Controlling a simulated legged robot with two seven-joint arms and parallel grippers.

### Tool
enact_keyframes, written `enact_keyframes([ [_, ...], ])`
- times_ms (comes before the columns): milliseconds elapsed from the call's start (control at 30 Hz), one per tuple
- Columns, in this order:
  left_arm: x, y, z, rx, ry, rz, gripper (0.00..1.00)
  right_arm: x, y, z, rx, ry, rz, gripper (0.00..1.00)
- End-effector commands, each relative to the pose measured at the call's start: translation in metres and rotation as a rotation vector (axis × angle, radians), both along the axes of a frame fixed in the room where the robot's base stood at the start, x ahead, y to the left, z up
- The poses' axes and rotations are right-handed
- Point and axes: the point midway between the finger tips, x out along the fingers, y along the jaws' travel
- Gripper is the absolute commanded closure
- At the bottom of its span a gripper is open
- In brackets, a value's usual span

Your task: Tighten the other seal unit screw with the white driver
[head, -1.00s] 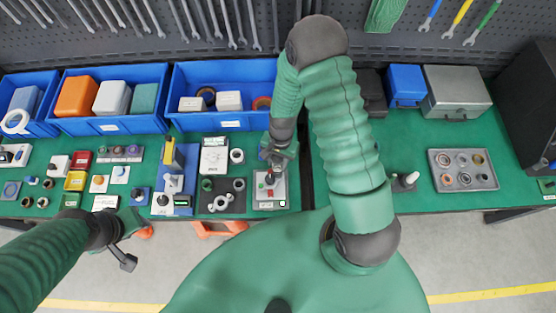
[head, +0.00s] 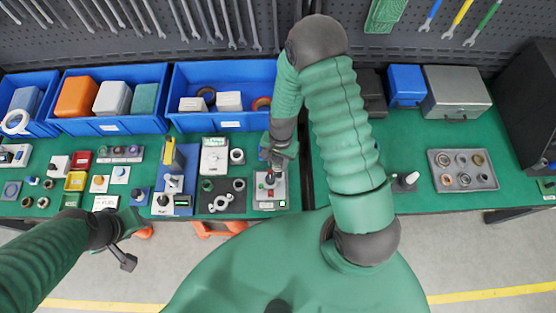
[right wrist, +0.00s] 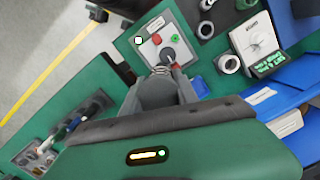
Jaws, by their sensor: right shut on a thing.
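The white driver (head: 412,178) stands upright in a small dark holder on the right part of the bench, apart from both grippers. My right gripper (head: 272,167) is over the grey control box (head: 270,201), which has red and green buttons. In the right wrist view its fingers (right wrist: 165,68) are shut on the box's dark knob (right wrist: 168,54). My left gripper (head: 130,238) is low at the left, off the bench's front edge, its jaws unclear.
Blue bins (head: 222,122) line the back of the bench. A grey tray of rings (head: 490,183) lies at the right, with a silver case (head: 457,93) behind it. A white gauge box (head: 214,142) stands left of my right gripper.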

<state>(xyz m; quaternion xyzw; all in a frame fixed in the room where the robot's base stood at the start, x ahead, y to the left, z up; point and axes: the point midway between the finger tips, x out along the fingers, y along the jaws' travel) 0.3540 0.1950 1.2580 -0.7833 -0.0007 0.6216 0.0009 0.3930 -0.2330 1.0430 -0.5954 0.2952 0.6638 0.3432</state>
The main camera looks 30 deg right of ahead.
Motion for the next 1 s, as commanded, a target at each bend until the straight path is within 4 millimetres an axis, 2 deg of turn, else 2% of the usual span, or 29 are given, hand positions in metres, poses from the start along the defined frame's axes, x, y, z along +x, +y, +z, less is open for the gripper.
enact_keyframes([
  [100, 0.000, 0.000, 0.012, 0.000, 0.000, 0.000, 0.64, 0.000, 0.001, 0.014, 0.002, 0.001, 0.002, 1.00],
  [533, 0.000, 0.000, 0.039, 0.000, 0.000, 0.000, 0.64, 0.000, 0.000, 0.048, 0.001, -0.001, 0.001, 1.00],
  [1000, 0.000, 0.000, 0.032, 0.000, 0.000, 0.000, 0.64, 0.001, -0.001, 0.041, 0.002, 0.001, 0.000, 1.00],
])
